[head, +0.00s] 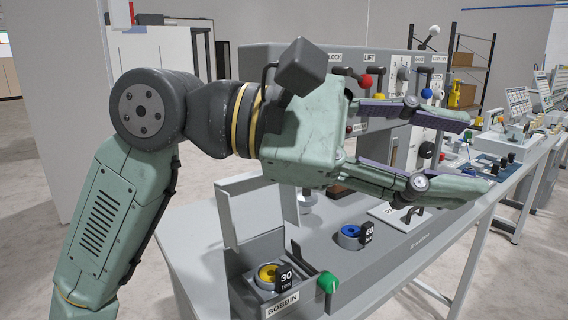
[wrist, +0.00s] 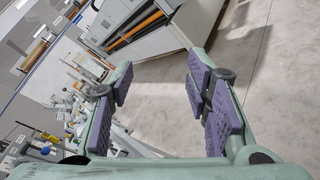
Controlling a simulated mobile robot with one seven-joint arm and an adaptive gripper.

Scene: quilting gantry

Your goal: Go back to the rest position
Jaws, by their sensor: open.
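My gripper (head: 478,154) is raised in front of the grey machine panel in the head view and points to the right. Its two green fingers with purple pads are spread wide, with nothing between them. In the wrist view my gripper (wrist: 160,88) also shows open and empty, with floor and benches beyond the pads. My arm bends up from the lower left to hold it above the bench (head: 400,268).
A bobbin box (head: 262,300) with a raised lid, a yellow spool inside and a green knob (head: 328,282) stands at the front. A blue spool (head: 350,236) sits behind it. The panel (head: 262,60) carries several coloured knobs. Further benches run right; floor (head: 532,280) beside is clear.

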